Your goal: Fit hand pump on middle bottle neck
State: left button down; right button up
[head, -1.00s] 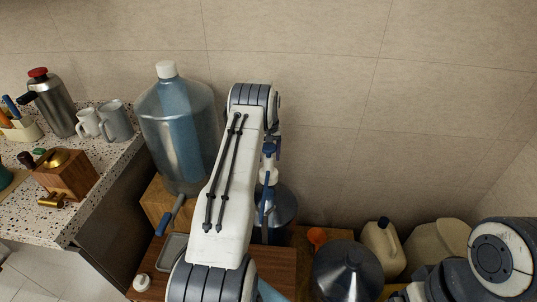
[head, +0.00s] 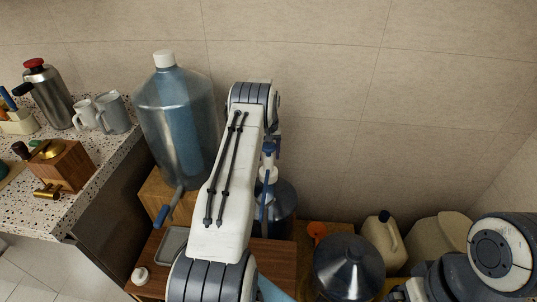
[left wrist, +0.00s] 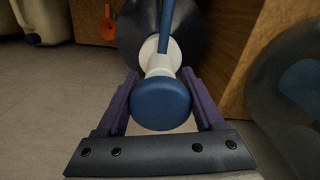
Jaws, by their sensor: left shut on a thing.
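The hand pump (head: 269,162) has a blue head and a white body, and is partly hidden behind my left arm in the head view. In the left wrist view its round blue top (left wrist: 162,104) sits between the purple fingers of my left gripper (left wrist: 164,118), which is shut on it. Its white collar (left wrist: 151,58) and blue tube lie beyond. The middle bottle (head: 285,198) is blue and stands right under the pump; its dark shoulder (left wrist: 128,32) shows behind the collar. The neck is hidden, so I cannot tell whether the pump touches it. My right gripper is out of view.
A large capped blue bottle (head: 180,115) stands left of my arm on a wooden box. Another bottle (head: 347,268), an orange item (head: 317,230) and cream jugs (head: 386,240) are at the right. A speckled counter (head: 65,212) with mugs is at the left; the wall is behind.

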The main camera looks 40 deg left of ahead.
aim_at(269, 163)
pick_arm(q)
jog(key=shift+f, duration=0.1)
dwell(0.3)
jog(key=shift+f+b, duration=0.95)
jog(key=shift+f, duration=0.6)
dwell(0.6)
jog(key=shift+f+b, duration=0.7)
grip_release()
jog(key=shift+f, duration=0.1)
dwell(0.6)
notch_tip(269, 163, up, 11)
jog(key=shift+f+b, duration=0.2)
jog(key=shift+b, duration=0.4)
